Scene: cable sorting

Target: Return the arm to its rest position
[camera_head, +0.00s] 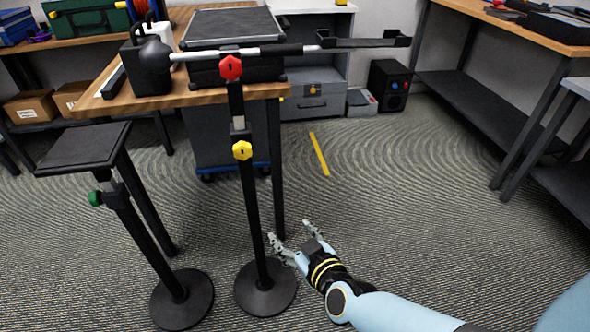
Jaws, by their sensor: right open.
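My right arm, light blue with a black and yellow-ringed wrist, reaches in from the lower right. My right gripper (291,234) is open, its two grey fingers apart with nothing between them. It is over the carpet, just right of the base of a black stand. In the picture its left finger lies close to the stand's pole and base; I cannot tell whether they touch. My left gripper is not in view.
The black stand (250,190) has red and yellow knobs and a horizontal boom. A shorter stand with a flat top (85,148) is at left. A wooden table (185,96) stands behind, a dark bench (480,110) at right. Carpet in the middle is clear, with a yellow strip (319,154).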

